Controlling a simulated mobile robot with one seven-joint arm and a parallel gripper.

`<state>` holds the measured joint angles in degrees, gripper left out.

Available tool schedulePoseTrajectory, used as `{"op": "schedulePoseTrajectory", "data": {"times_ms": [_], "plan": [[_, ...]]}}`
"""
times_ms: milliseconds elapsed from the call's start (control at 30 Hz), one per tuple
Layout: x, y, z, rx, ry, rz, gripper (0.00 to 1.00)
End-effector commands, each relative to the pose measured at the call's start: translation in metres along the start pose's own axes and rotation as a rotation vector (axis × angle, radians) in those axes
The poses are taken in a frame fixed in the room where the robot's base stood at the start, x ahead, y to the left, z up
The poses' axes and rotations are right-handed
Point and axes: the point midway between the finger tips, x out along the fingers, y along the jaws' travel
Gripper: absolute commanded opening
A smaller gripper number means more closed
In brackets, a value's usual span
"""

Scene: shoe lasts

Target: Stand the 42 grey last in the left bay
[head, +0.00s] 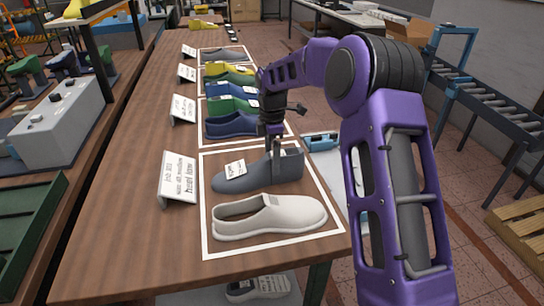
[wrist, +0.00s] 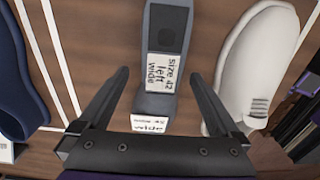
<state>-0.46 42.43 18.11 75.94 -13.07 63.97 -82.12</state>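The grey last (head: 240,178) lies on the wooden bench inside the nearest white-outlined bay (head: 206,225), with a white label on its top. My gripper (head: 272,150) is above the heel end of the grey last. In the wrist view my gripper (wrist: 161,73) is open, with one finger on each side of the last and a gap showing on both sides.
A white last (head: 268,216) lies close beside the grey one in the same bay. A navy last (head: 232,125) lies in the neighbouring bay, with green, blue and yellow lasts farther back. Card signs, such as the nearest (head: 178,178), stand along the bays' left side.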

Motion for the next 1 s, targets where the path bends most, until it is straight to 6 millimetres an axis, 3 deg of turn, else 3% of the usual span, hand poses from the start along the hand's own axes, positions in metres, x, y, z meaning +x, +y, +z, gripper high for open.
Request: {"op": "schedulePoseTrajectory", "data": {"times_ms": [233, 367, 1000], "plan": [[0.001, -0.001, 0.000, 0.000, 0.000, -0.004, 0.98], [-0.009, 0.000, 0.000, 0.000, 0.000, 0.000, 0.98], [-0.150, 0.000, 0.000, 0.000, 0.001, 0.002, 0.98]]}}
